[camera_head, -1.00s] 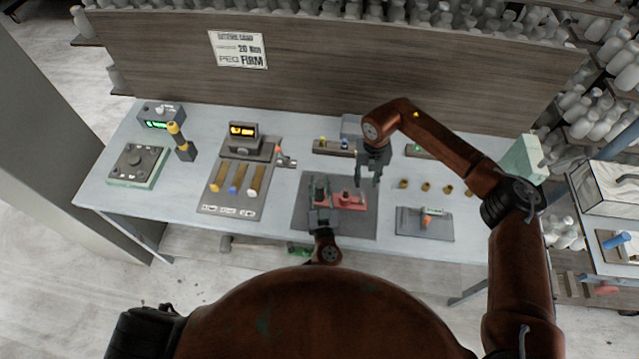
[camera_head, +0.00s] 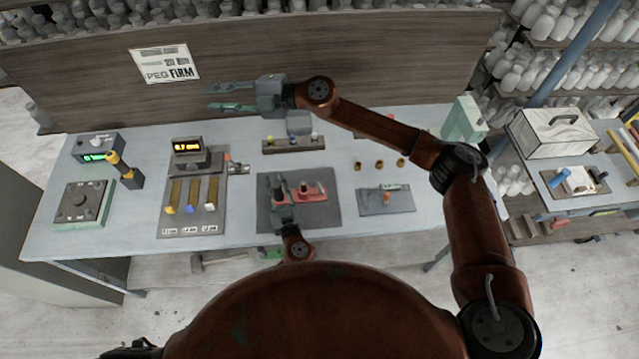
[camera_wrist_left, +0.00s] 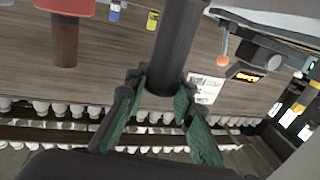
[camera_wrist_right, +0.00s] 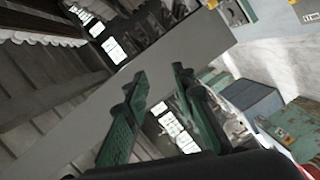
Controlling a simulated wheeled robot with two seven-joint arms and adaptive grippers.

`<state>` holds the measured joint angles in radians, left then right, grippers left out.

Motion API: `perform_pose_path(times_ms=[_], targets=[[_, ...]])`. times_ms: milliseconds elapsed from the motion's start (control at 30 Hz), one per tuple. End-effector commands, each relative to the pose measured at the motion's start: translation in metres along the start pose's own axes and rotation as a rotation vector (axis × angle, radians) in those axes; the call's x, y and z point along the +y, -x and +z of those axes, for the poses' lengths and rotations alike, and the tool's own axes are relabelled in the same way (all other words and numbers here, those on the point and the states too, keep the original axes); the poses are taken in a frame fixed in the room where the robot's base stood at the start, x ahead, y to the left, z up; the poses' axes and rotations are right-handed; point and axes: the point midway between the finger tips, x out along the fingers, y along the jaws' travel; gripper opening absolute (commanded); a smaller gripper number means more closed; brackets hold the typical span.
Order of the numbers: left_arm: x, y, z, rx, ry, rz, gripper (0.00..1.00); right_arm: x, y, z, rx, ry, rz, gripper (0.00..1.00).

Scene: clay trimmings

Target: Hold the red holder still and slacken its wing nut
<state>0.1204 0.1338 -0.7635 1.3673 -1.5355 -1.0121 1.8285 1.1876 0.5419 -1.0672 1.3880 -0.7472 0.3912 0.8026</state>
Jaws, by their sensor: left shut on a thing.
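The red holder (camera_head: 312,193) lies on a dark mat (camera_head: 325,220) in the middle of the bench. A red part (camera_wrist_left: 66,6) with a brown-red post shows in the left wrist view. My left gripper (camera_head: 279,182) is at the holder's left end. In the left wrist view its fingers (camera_wrist_left: 160,82) are shut on a dark upright post (camera_wrist_left: 176,40), which looks to be the holder's. My right gripper (camera_head: 230,97) is open and empty, raised behind the bench's middle and pointing left, apart from the holder. The wing nut is too small to make out.
A block with three coloured pegs (camera_head: 190,195) and a lit display (camera_head: 187,145) stand left of the mat. A small grey plate (camera_head: 387,203) lies to its right. Several brass pieces (camera_head: 380,164) and a peg rack (camera_head: 293,144) are behind. A backboard (camera_head: 400,70) closes the rear.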

Motion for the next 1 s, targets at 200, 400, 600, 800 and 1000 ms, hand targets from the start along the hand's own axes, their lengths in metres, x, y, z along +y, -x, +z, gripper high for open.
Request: perform_pose_path(times_ms=[200, 400, 600, 800, 1000], targets=[[0.0, 0.0, 0.0, 0.0, 0.0, 0.0, 0.0, 0.081, 0.022, 0.06, -0.165, -0.39, 0.324, 0.24], [0.0, 0.0, 0.0, 0.0, 0.0, 0.0, 0.0, 0.087, 0.057, 0.143, -0.392, -0.781, 0.512, 0.24], [0.0, 0.0, 0.0, 0.0, 0.0, 0.0, 0.0, 0.022, 0.093, 0.211, -0.686, -1.166, 0.568, 0.24], [0.0, 0.0, 0.0, 0.0, 0.0, 0.0, 0.0, -0.088, 0.127, 0.229, -1.04, -1.501, 0.473, 0.24], [0.0, 0.0, 0.0, 0.0, 0.0, 0.0, 0.0, -0.196, 0.166, 0.192, -1.405, -1.721, 0.238, 0.24]])
